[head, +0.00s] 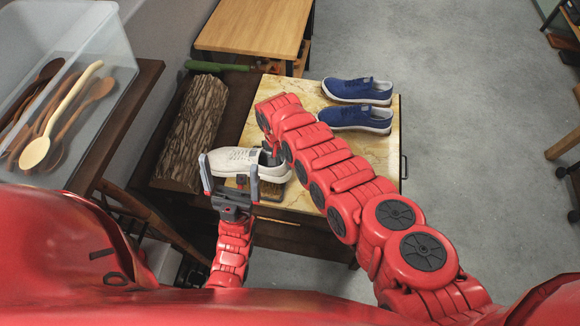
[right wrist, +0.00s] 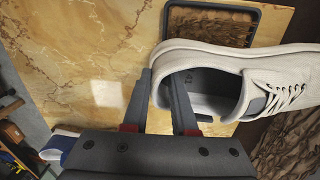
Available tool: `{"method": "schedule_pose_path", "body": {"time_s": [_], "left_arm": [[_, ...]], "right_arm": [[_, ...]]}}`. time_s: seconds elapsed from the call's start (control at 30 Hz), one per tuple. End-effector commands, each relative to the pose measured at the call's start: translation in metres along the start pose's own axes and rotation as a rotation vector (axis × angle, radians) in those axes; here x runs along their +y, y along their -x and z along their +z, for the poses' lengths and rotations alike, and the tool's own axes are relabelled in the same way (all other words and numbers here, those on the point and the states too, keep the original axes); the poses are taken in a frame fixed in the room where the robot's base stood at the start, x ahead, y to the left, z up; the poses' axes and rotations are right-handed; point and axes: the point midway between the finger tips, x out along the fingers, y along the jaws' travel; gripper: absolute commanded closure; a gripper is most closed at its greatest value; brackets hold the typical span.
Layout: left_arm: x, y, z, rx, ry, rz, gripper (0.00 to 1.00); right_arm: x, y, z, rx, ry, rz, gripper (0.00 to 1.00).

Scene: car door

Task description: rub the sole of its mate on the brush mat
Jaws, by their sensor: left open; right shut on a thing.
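A white lace-up shoe (head: 243,161) is over the front left of the marble-patterned top, toe to the left, heel to the right. My right gripper (right wrist: 160,86) is shut on its heel wall, one finger outside and one inside the opening; my arm mostly hides this in the head view. The brush mat (right wrist: 222,28), brown bristles in a dark frame, shows beside and partly behind the shoe, and a bit of it shows below the shoe in the head view (head: 272,188). I cannot tell whether the sole touches it. My left gripper (head: 229,172) is open and empty, in front of the shoe.
Two blue shoes (head: 357,90) stand at the far right of the marble-patterned top (head: 305,92). A bark-covered log (head: 192,130) lies left of it. A clear bin (head: 75,50) with wooden spoons is at the left. A wooden table (head: 255,27) stands behind.

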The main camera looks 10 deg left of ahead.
Motion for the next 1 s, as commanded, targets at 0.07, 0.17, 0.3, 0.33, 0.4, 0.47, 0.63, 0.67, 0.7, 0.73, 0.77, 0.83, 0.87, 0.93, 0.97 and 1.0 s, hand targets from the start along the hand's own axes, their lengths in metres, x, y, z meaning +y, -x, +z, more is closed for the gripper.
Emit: {"method": "schedule_pose_path", "body": {"time_s": [0.07, 0.17, 0.3, 0.33, 0.4, 0.47, 0.63, 0.67, 0.7, 0.73, 0.77, 0.83, 0.87, 0.93, 0.97, 1.0], "left_arm": [[0.000, -0.002, -0.001, 0.000, 0.000, 0.000, 0.00], [-0.001, -0.011, -0.002, 0.001, 0.000, 0.000, 0.00], [-0.001, -0.027, -0.005, 0.001, 0.000, 0.000, 0.00], [-0.002, -0.030, -0.005, 0.001, 0.000, 0.000, 0.00], [-0.002, -0.037, -0.006, 0.000, 0.000, 0.000, 0.00], [-0.002, -0.040, -0.007, 0.001, 0.000, 0.000, 0.00], [-0.002, -0.043, -0.007, 0.000, 0.000, 0.000, 0.00], [-0.002, -0.045, -0.008, 0.000, 0.000, 0.000, 0.00], [-0.002, -0.049, -0.008, 0.000, 0.000, 0.000, 0.00], [-0.003, -0.052, -0.009, 0.001, 0.000, 0.000, 0.00], [-0.003, -0.055, -0.009, 0.000, 0.000, 0.000, 0.00], [-0.003, -0.061, -0.011, 0.001, 0.000, 0.000, 0.00], [-0.003, -0.064, -0.011, 0.001, 0.000, 0.000, 0.00], [-0.003, -0.066, -0.011, 0.000, 0.000, 0.000, 0.00], [-0.003, -0.066, -0.011, 0.000, 0.000, 0.000, 0.00], [-0.003, -0.065, -0.011, 0.000, 0.000, 0.000, 0.00]], "right_arm": [[0.001, 0.001, 0.001, -0.002, 0.000, 0.001, 1.00], [0.005, 0.004, 0.001, -0.002, 0.000, 0.001, 1.00], [0.017, 0.004, 0.001, -0.004, -0.002, 0.002, 1.00], [0.020, 0.004, 0.001, -0.004, -0.002, 0.002, 1.00], [0.026, 0.003, 0.001, -0.005, -0.002, 0.003, 1.00], [0.030, 0.002, 0.001, -0.004, -0.001, 0.002, 1.00], [0.034, -0.001, 0.000, -0.003, -0.001, 0.002, 1.00], [0.036, 0.000, 0.000, -0.003, -0.002, 0.002, 1.00], [0.039, 0.000, -0.001, -0.003, -0.002, 0.002, 1.00], [0.042, 0.000, 0.000, -0.004, -0.003, 0.003, 1.00], [0.045, 0.000, 0.000, -0.004, -0.003, 0.003, 1.00], [0.052, -0.002, 0.000, -0.005, -0.002, 0.003, 1.00], [0.055, -0.003, 0.000, -0.005, -0.002, 0.003, 1.00], [0.060, -0.005, 0.000, -0.004, -0.002, 0.003, 1.00], [0.060, -0.006, 0.000, -0.004, -0.001, 0.003, 1.00], [0.060, -0.007, 0.000, -0.003, 0.000, 0.003, 1.00]]}}
